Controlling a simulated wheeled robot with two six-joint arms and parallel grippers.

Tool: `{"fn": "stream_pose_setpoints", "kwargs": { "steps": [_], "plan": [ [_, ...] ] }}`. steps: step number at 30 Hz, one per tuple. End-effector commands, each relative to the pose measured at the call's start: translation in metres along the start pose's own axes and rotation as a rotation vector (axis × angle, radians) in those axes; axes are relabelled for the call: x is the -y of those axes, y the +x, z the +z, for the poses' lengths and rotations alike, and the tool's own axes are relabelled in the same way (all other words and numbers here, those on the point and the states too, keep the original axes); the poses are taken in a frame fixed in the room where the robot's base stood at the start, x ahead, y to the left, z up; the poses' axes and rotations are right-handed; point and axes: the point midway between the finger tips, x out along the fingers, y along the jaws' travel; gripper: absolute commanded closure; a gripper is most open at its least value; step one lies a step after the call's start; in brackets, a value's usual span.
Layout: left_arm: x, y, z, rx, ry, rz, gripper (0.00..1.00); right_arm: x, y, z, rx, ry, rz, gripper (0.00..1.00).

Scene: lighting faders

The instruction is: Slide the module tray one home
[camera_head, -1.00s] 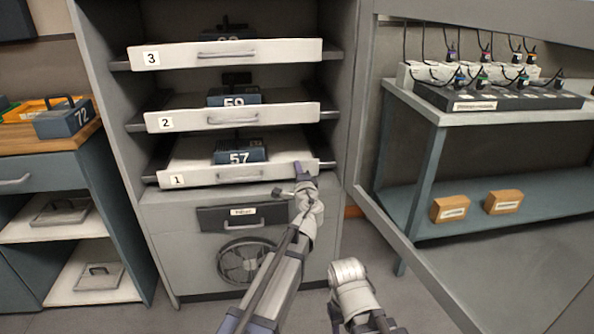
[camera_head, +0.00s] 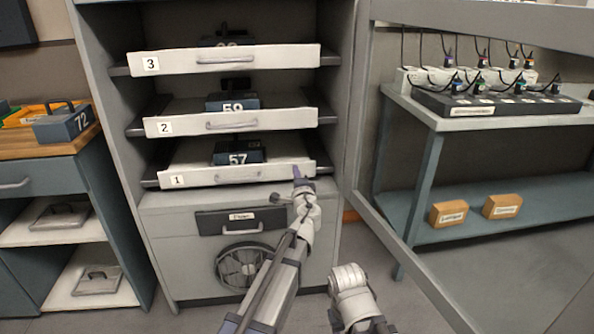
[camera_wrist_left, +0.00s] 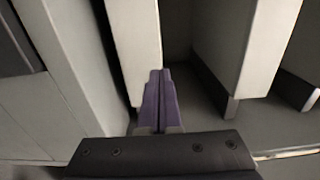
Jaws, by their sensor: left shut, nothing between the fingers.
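The tray labelled 1 (camera_head: 205,179) is the lowest of three pale trays in the grey cabinet. A dark blue module marked 57 (camera_head: 238,158) stands on it. My left gripper (camera_head: 297,174) is at the right end of its front panel, right of the handle. The purple fingers (camera_wrist_left: 160,88) are shut and empty in the left wrist view, with their tips at the edge of a pale panel; they look to be against it, but exact contact is hard to tell. My right arm shows low in the head view, without its gripper fingers in clear view.
Tray 2 (camera_head: 285,120) holds module 59 (camera_head: 232,102); tray 3 (camera_head: 280,57) is above it. A dark labelled drawer (camera_head: 212,223) and fan grille are below. A slanted grey frame (camera_head: 400,250) stands at the right, before a bench (camera_head: 470,122) with cabled devices.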

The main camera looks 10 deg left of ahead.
Motion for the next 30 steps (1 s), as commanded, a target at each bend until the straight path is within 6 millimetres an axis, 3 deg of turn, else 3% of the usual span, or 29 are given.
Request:
{"fn": "stream_pose_setpoints", "kwargs": {
  "steps": [3, 12, 18, 25, 28, 30],
  "plan": [
    [0.000, -0.034, 0.004, -0.003, -0.002, 0.001, 1.00, 0.000, 0.000, 0.000, 0.000, 0.000, 0.000, 0.50],
    [-0.001, -0.092, 0.004, -0.003, -0.003, 0.001, 1.00, 0.000, 0.001, 0.000, 0.000, 0.000, 0.000, 0.50],
    [-0.001, -0.109, 0.003, -0.002, -0.003, 0.001, 1.00, 0.000, 0.001, 0.000, 0.000, 0.000, 0.000, 0.50],
    [-0.001, -0.112, 0.004, 0.003, -0.007, 0.004, 1.00, 0.000, 0.001, 0.000, 0.000, 0.000, 0.000, 0.50],
    [-0.009, -0.111, 0.021, 0.052, -0.057, 0.038, 1.00, 0.000, 0.001, 0.000, 0.000, 0.000, 0.000, 0.50],
    [-0.023, -0.112, 0.047, 0.128, -0.135, 0.093, 1.00, 0.000, 0.001, 0.000, 0.000, 0.000, 0.000, 0.50]
  ]
}}
